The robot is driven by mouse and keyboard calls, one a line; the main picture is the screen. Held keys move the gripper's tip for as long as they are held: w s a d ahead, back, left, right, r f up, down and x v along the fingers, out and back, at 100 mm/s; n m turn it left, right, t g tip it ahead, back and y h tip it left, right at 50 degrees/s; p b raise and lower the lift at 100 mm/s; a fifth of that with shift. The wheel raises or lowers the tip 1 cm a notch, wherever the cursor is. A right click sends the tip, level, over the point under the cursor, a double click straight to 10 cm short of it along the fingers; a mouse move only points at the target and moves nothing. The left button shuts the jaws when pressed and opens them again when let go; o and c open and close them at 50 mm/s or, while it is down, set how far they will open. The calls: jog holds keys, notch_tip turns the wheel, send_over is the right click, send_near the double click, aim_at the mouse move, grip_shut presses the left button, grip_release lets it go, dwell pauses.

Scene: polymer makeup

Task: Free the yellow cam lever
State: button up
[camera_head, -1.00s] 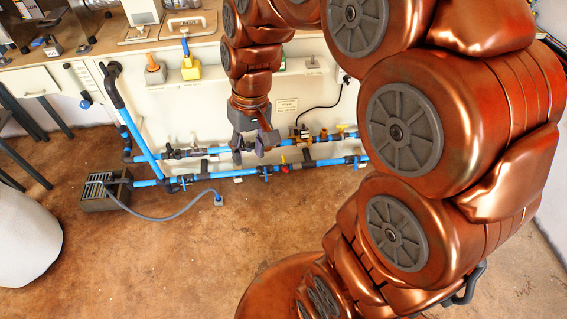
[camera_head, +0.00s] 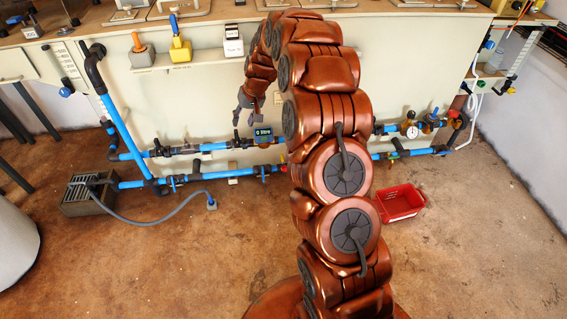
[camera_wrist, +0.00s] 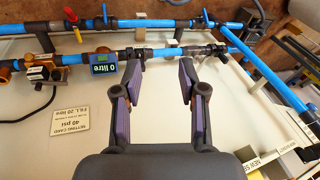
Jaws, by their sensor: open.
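My gripper (camera_head: 246,110) hangs in front of the bench's pale front panel, above the blue pipes. In the wrist view my gripper (camera_wrist: 161,75) is open and empty, its two fingers apart over the panel and pointing at the pipe with the "0 litre" display (camera_wrist: 103,64). That display also shows in the head view (camera_head: 263,132). A small yellow-orange part (camera_wrist: 10,66) shows at the left edge of the wrist view, beside a brass fitting (camera_wrist: 40,71). I cannot tell whether it is the yellow cam lever. My arm hides part of the pipe run in the head view.
A red crate (camera_head: 402,216) stands on the floor right of my arm. A pressure gauge (camera_head: 412,131) sits on the right pipe. A grey box (camera_head: 90,196) with a hose stands at the left. A setting card (camera_wrist: 70,126) is on the panel. Open floor lies in front.

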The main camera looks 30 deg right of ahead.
jog(key=w+d+f+m+t+b, duration=0.1)
jog(key=w+d+f+b, duration=0.25)
jog(key=f, duration=0.45)
jog(key=w+d+f+b, duration=0.2)
jog(key=d+f, duration=0.3)
jog(key=f, duration=0.2)
jog(key=m+t+h+b, duration=0.1)
jog(key=m+h+b, duration=0.15)
jog(key=b, duration=0.35)
send_near(283, 159)
jog(key=w+f, duration=0.1)
jog(key=w, duration=0.1)
jog(key=shift+n, duration=0.45)
jog(key=shift+d+b+x, duration=0.15)
jog(key=shift+b+x, duration=0.45)
jog(key=shift+x, duration=1.35)
jog(key=shift+d+b+x, duration=0.2)
jog(key=shift+b+x, duration=0.4)
jog(key=shift+x, duration=1.35)
jog(key=shift+c, duration=0.2)
grip_shut()
